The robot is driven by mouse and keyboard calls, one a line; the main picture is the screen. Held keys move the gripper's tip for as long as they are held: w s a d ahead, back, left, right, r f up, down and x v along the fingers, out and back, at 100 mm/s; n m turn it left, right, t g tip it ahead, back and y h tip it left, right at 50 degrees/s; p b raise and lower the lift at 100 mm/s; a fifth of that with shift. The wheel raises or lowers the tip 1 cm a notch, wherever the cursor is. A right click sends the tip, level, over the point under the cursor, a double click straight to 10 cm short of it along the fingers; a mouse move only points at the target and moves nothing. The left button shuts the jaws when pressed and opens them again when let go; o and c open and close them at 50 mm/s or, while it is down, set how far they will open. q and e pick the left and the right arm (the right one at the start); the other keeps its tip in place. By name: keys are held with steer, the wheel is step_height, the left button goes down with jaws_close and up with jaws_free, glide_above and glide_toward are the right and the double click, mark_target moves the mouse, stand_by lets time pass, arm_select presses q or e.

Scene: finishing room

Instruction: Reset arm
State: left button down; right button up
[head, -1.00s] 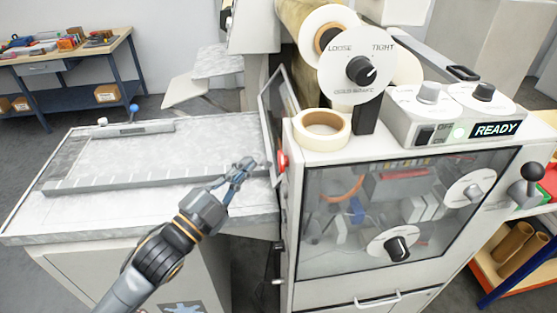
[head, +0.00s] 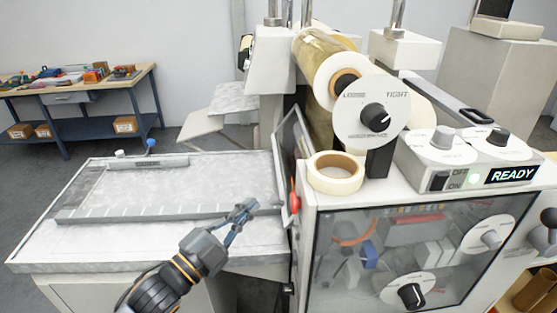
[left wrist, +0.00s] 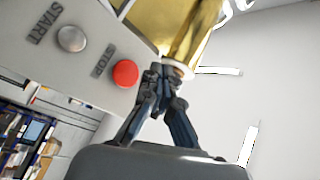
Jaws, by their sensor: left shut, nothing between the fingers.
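My left gripper (head: 243,211) is shut and empty. In the head view it is over the right end of the grey feed table (head: 100,238), just left of the machine's side. In the left wrist view its closed fingers (left wrist: 160,78) point up the picture, beside the red STOP button (left wrist: 125,74). A grey START button (left wrist: 72,38) is farther left on the same panel. I cannot tell whether the fingers touch anything. My right gripper is not in view.
The laminating machine has a film roll (head: 322,62), a LOOSE–TIGHT dial (head: 375,117), a tape roll (head: 335,173) on top and a READY display (head: 512,174). A workbench (head: 75,90) with tools stands at the back left. The feed table's surface is mostly clear.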

arm_select(q)
steer(key=s+a+f+n+g+y, duration=0.2)
steer(key=s+a+f+n+y, duration=0.3)
steer(key=f, duration=0.4)
steer(key=s+a+f+n+g+y, duration=0.1)
steer(key=s+a+f+n+y, duration=0.2)
steer(key=a+f+n+y, duration=0.4)
steer(key=s+a+f+n+g+y, duration=0.1)
steer(key=s+a+f+n+g, duration=0.25)
steer(key=s+f, duration=0.4)
steer(key=s+a+f+n+g+y, duration=0.25)
steer(key=s+f+n+g, duration=0.2)
steer(key=s, duration=0.65)
step_height(320, 180, down, 28)
steer(key=s+f+m+g+b, duration=0.1)
steer(key=b, duration=0.2)
steer(key=s+a+f+g+b, duration=0.1)
steer(key=s+a+f+b, duration=0.1)
steer(key=s+f, duration=1.4)
steer(key=shift+s+a+f+m+h, duration=0.3)
steer(key=shift+s+a+f+h, duration=0.1)
steer(key=shift+a+f, duration=0.4)
steer(key=shift+d, duration=0.1)
